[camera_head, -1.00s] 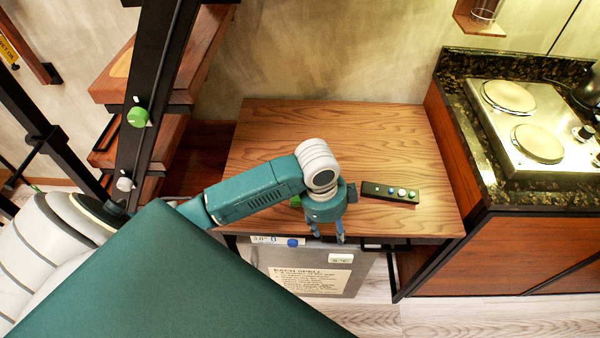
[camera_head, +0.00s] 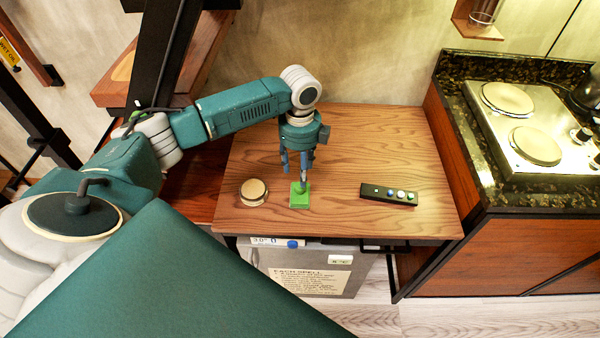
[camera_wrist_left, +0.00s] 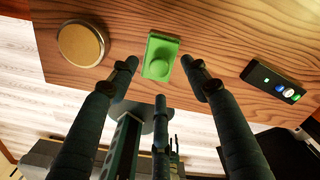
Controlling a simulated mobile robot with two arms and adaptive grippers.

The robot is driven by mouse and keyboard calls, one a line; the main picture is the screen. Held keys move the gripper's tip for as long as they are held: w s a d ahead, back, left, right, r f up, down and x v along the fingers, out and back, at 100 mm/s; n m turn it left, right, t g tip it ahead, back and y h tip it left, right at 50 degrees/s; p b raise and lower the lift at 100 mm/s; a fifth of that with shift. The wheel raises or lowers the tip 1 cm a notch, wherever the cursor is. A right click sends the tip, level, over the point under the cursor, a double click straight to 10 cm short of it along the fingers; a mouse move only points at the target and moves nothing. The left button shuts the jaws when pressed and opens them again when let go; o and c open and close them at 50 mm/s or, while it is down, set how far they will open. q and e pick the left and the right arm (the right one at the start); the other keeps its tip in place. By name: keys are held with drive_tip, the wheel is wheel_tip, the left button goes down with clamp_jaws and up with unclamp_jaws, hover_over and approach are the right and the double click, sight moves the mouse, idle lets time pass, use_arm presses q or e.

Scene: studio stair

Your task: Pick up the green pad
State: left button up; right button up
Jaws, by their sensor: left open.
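The green pad (camera_head: 300,200) lies on the wooden table near its front edge, left of the dark strip. In the left wrist view the pad (camera_wrist_left: 161,48) is a green block with a rounded raised part on top. My left gripper (camera_head: 295,168) points down just behind and over the pad in the head view, apart from it as far as I can tell. In the left wrist view its fingers are spread and empty, with the pad just beyond and between the two front fingertips. My right gripper is not in view.
A round tan disc (camera_head: 253,192) lies left of the pad. A dark strip with coloured buttons (camera_head: 388,194) lies to the right. The wooden table (camera_head: 390,140) is clear behind them. A counter with a hotplate (camera_head: 535,145) stands at the right.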

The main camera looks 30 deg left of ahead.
use_arm(q)
drive_tip(key=f, duration=0.1)
drive_tip(key=f+p, duration=0.1)
drive_tip(key=f, duration=0.1)
drive_tip(key=s+f, duration=0.1)
drive_tip(key=f, duration=0.1)
drive_tip(key=shift+d+p, duration=0.35)
drive_tip(key=shift+w+f, duration=0.1)
drive_tip(key=shift+f, duration=0.15)
clamp_jaws()
drive_tip(key=shift+r, duration=0.1)
drive_tip(key=shift+r, duration=0.15)
wheel_tip(320, 180, up, 10)
drive_tip(key=b, duration=0.1)
drive_tip(key=shift+b, duration=0.4)
drive_tip(key=c, duration=0.7)
unclamp_jaws()
drive_tip(key=shift+f, duration=0.2)
drive_tip(key=c, duration=0.4)
